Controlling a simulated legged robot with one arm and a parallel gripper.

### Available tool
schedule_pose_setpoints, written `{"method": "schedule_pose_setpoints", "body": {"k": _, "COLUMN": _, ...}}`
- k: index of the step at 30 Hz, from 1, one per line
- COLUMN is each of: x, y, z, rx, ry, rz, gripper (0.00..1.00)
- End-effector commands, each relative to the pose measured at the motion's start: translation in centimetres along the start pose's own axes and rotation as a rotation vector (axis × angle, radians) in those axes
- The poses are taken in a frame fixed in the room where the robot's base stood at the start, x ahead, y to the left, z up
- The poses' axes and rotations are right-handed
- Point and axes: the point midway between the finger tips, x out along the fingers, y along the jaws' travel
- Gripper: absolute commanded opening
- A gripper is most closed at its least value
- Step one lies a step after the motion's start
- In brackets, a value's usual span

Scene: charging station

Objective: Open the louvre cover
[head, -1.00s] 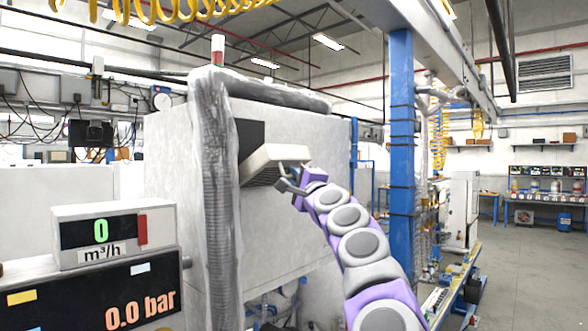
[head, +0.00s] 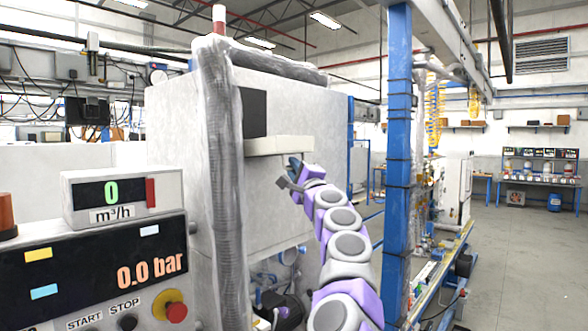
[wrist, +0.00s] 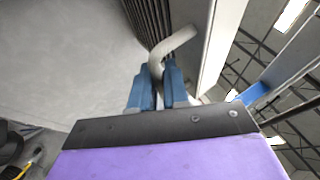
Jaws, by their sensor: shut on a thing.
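The louvre cover (head: 280,145) is a pale panel standing out from the front of a white cabinet, below a dark opening (head: 254,112). In the head view it is seen nearly edge-on and looks close to level. In the wrist view its pale edge (wrist: 220,45) and dark slats (wrist: 148,20) show. My gripper (head: 291,172) is at the cover's right end. In the wrist view the blue fingers of my gripper (wrist: 157,74) are shut on the curved beige handle (wrist: 176,42) of the cover.
The white cabinet (head: 300,205) stands behind, with a grey corrugated hose (head: 222,180) left of the cover. A panel with a display (head: 95,275) is at lower left. A blue post (head: 399,150) rises right of my arm. Open floor (head: 530,250) lies at right.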

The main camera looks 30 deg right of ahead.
Motion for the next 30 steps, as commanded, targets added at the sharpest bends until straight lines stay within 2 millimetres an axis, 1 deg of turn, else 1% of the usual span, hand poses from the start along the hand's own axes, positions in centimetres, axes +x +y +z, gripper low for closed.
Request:
{"method": "schedule_pose_setpoints", "body": {"k": 1, "x": -0.05, "y": 0.30, "z": -0.12, "rx": 0.002, "ry": 0.003, "rz": -0.008, "gripper": 0.00}}
{"method": "schedule_pose_setpoints", "body": {"k": 6, "x": -0.07, "y": 0.48, "z": -0.17, "rx": 0.009, "ry": 0.001, "rz": -0.026, "gripper": 0.00}}
{"method": "schedule_pose_setpoints", "body": {"k": 22, "x": -0.03, "y": 0.57, "z": -0.08, "rx": 0.014, "ry": -0.002, "rz": -0.033, "gripper": 0.00}}
{"method": "schedule_pose_setpoints", "body": {"k": 23, "x": -0.03, "y": 0.57, "z": -0.08, "rx": 0.014, "ry": -0.002, "rz": -0.033, "gripper": 0.17}}
{"method": "schedule_pose_setpoints", "body": {"k": 29, "x": -0.09, "y": 0.44, "z": -0.12, "rx": 0.015, "ry": -0.001, "rz": -0.035, "gripper": 0.36}}
{"method": "schedule_pose_setpoints", "body": {"k": 30, "x": -0.11, "y": 0.42, "z": -0.12, "rx": 0.015, "ry": -0.001, "rz": -0.035, "gripper": 0.36}}
